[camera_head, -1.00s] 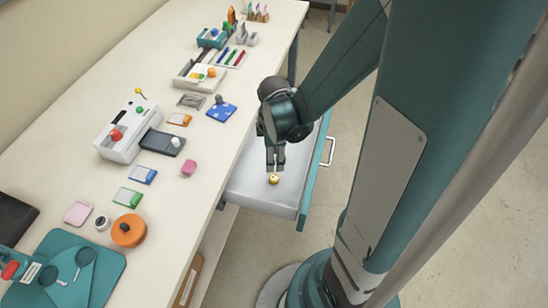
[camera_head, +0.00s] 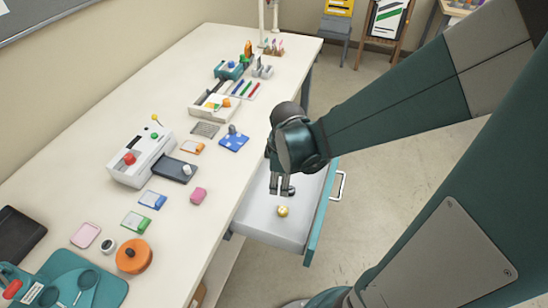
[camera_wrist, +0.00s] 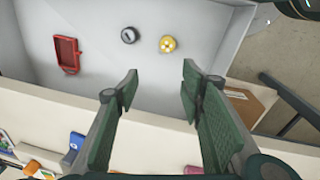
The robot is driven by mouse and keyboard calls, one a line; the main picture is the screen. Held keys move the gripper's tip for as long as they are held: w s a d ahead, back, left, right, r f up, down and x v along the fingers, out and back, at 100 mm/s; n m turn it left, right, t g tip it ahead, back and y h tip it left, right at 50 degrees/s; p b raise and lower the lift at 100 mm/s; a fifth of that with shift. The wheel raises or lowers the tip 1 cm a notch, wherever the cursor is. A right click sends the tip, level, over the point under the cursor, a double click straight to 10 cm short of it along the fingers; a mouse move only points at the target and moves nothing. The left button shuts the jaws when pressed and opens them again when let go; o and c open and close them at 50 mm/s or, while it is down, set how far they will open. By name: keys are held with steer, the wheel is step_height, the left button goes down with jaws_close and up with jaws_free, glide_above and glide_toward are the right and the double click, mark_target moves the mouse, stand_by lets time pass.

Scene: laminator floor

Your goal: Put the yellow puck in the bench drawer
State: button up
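The yellow puck (camera_head: 283,211) lies on the floor of the open bench drawer (camera_head: 262,228). In the wrist view, the puck (camera_wrist: 168,44) rests on the pale drawer bottom (camera_wrist: 210,20), beyond my fingertips. My gripper (camera_head: 281,190) is above the drawer, just above and apart from the puck. In the wrist view, my gripper (camera_wrist: 159,75) has its two green fingers spread with nothing between them.
The drawer also holds a red tray-like item (camera_wrist: 67,55) and a dark round item (camera_wrist: 129,36). Floor beyond the drawer is clear.

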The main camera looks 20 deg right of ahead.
steer(key=s+a+r+m+t, duration=0.2)
steer(key=r+m, duration=0.3)
steer(key=r, duration=0.5)
steer(key=s+a+r+m+t, duration=0.3)
steer(key=r+m, duration=0.3)
steer(key=r, duration=0.3)
steer(key=shift+s+r+t, duration=0.35)
steer(key=shift+s+t, duration=0.05)
steer(key=shift+t, duration=0.1)
